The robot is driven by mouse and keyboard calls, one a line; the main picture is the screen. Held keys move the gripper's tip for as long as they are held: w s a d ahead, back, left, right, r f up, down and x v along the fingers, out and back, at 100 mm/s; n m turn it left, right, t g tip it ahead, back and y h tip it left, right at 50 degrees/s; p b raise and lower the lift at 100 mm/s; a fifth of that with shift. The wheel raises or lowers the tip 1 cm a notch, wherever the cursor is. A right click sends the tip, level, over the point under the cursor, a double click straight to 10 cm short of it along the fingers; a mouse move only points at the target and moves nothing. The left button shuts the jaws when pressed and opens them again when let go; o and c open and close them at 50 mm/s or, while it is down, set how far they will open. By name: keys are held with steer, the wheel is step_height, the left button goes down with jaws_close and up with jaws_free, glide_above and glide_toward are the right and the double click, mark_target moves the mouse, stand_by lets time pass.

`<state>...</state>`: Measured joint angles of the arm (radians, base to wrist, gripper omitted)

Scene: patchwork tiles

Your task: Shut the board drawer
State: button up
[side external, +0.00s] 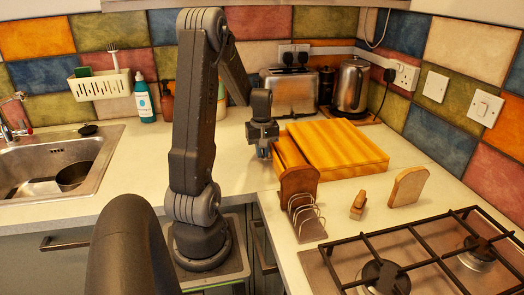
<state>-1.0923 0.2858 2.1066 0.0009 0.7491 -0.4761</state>
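The wooden board (345,146), a thick block with light and dark stripes, lies on the counter right of the middle. Its drawer (288,153) shows as a narrow wooden part sticking out on the board's left side, so it stands partly open. A slice of toast in front hides the near end of the drawer. My gripper (264,152) points down just left of the drawer, close to its outer end. I cannot tell whether it touches the drawer. The fingers are small and seen from the side, so their opening is unclear.
A wire toast rack (308,222) with brown toast (298,184) stands close in front of the drawer. A bread slice (408,187) and a small wooden object (358,204) stand nearby. The toaster (290,92) and kettle (352,86) are behind; the hob (425,262) is in front.

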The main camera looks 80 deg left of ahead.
mark_target(289, 157)
jaws_close()
steer(key=w, duration=0.9)
steer(key=shift+w, duration=0.15)
steer(key=shift+o, duration=0.5)
jaws_free()
steer(key=shift+o, duration=0.5)
steer(key=shift+r, duration=0.1)
